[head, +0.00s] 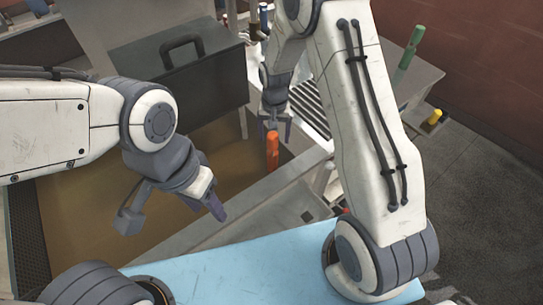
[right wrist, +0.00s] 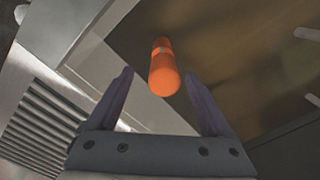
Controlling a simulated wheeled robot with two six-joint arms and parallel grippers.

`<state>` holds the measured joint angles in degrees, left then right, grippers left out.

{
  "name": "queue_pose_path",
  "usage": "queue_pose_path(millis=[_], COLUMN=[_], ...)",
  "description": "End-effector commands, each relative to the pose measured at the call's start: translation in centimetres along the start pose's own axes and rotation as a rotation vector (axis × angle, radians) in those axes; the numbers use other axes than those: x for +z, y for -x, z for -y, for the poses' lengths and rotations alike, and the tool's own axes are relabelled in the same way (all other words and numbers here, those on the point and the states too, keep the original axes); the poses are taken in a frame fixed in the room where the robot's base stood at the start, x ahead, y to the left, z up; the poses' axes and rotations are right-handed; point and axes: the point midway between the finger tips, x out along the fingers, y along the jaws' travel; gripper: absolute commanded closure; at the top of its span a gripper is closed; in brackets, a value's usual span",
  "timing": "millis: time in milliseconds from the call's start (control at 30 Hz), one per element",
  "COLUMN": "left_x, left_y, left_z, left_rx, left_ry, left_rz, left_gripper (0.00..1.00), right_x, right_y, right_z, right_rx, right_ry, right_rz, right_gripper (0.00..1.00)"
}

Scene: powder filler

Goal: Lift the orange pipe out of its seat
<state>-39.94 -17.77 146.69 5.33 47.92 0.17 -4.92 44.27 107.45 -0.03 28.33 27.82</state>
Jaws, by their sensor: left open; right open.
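The orange pipe (head: 272,150) stands near the middle of the head view, just below my right gripper (head: 274,118). In the right wrist view the orange pipe (right wrist: 164,68) lies ahead, between the lines of the two open fingers of my right gripper (right wrist: 160,95). The fingers do not appear to touch it. Its far end and its seat cannot be made out clearly. My left gripper (head: 217,208) is at the centre left of the head view, pointing down and right, empty and well apart from the pipe.
A grey metal box with a dark handle (head: 182,46) stands at the back left. A slatted metal surface (head: 309,100) lies right of the pipe. A green cylinder (head: 411,46) and a yellow one (head: 434,117) are at the right. A light blue surface (head: 255,268) is in front.

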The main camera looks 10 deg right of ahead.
Motion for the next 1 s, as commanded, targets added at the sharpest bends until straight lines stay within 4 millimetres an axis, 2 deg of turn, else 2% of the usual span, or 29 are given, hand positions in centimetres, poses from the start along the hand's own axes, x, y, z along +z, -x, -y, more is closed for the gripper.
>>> queue_pose_path(millis=[267, 433, 600, 867, 900, 967, 1000], left_x=[-0.1, -0.1, -0.2, -0.2, -0.2, -0.2, -0.2], left_y=[1.2, 2.8, 3.1, 3.1, 3.1, 3.1, 3.1], left_z=[-0.1, -0.2, -0.2, -0.2, -0.2, -0.2, -0.2], left_rx=[0.000, 0.000, 0.000, 0.000, 0.000, 0.000, 0.000], left_ry=[-0.002, -0.005, -0.006, -0.006, -0.006, -0.006, -0.006], left_rz=[0.000, 0.000, 0.000, 0.000, 0.000, 0.000, 0.000], left_gripper=[0.50, 0.50, 0.50, 0.50, 0.50, 0.50, 0.50], right_x=[0.1, 0.2, 0.1, 0.1, 0.1, 0.1, 0.1], right_y=[-1.9, -4.0, -5.9, -6.3, -6.3, -6.3, -6.3], right_z=[0.2, 0.6, 0.6, 0.6, 0.6, 0.6, 0.6], right_rx=[0.001, 0.001, 0.000, -0.001, -0.001, -0.001, -0.001], right_ry=[0.003, 0.004, 0.003, 0.003, 0.003, 0.003, 0.003], right_rz=[0.002, 0.003, 0.001, -0.001, -0.001, -0.001, -0.001], right_gripper=[0.17, 0.17, 0.17, 0.17, 0.21, 0.44, 0.59])
